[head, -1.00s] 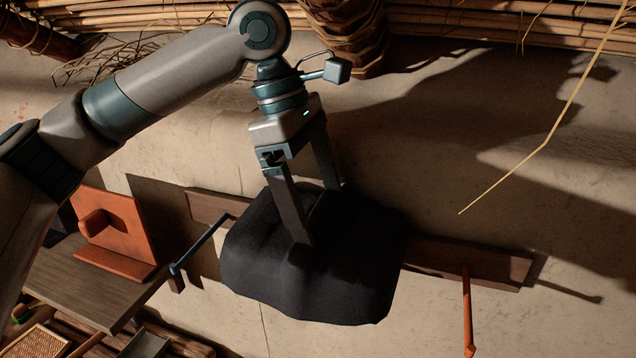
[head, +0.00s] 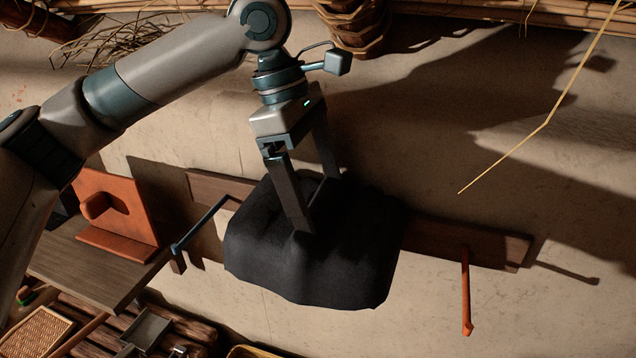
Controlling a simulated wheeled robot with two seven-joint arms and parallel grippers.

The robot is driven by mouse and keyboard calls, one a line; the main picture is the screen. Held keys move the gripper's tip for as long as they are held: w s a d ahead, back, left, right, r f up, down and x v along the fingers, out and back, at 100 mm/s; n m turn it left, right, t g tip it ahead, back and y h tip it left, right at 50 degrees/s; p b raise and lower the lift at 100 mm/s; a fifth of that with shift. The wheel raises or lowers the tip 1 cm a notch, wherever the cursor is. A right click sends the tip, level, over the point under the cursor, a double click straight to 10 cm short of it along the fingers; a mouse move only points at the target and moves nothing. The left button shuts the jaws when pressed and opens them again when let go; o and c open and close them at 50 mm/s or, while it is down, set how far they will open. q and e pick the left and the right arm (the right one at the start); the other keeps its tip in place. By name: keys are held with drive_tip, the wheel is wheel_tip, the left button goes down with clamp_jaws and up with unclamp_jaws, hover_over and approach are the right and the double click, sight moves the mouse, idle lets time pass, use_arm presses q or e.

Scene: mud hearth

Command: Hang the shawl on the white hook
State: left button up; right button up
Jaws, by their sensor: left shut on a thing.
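The shawl is a dark grey-black cloth (head: 335,265), draped and bunched in front of a wooden wall rack (head: 475,245). My left gripper (head: 318,205) is shut on the upper part of the shawl, which hangs below and around its fingertips. A blue hook (head: 205,222) sticks out of the rack just left of the shawl, and an orange hook (head: 466,295) is at the right. No white hook shows; the shawl hides the middle of the rack. I cannot tell whether the shawl touches a hook. My right gripper is out of view.
A wooden shelf (head: 95,270) with an orange bracket-like object (head: 115,215) stands at the left. Below it are a woven tray (head: 35,335) and a grey metal tray (head: 145,330). A dry straw (head: 545,125) hangs at upper right. The wall right of the shawl is mostly clear.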

use_arm(q)
drive_tip(key=shift+f, duration=0.5)
drive_tip(key=shift+f+b, duration=0.85)
drive_tip(key=shift+f, duration=2.6)
drive_tip(key=shift+s+f, duration=0.1)
drive_tip(key=o, duration=0.5)
drive_tip(key=shift+s, duration=0.1)
drive_tip(key=shift+o, duration=0.2)
drive_tip(key=shift+a, duration=0.1)
drive_tip(key=b+v, duration=0.6)
drive_tip(key=v, duration=1.1)
drive_tip(key=shift+r, duration=0.35)
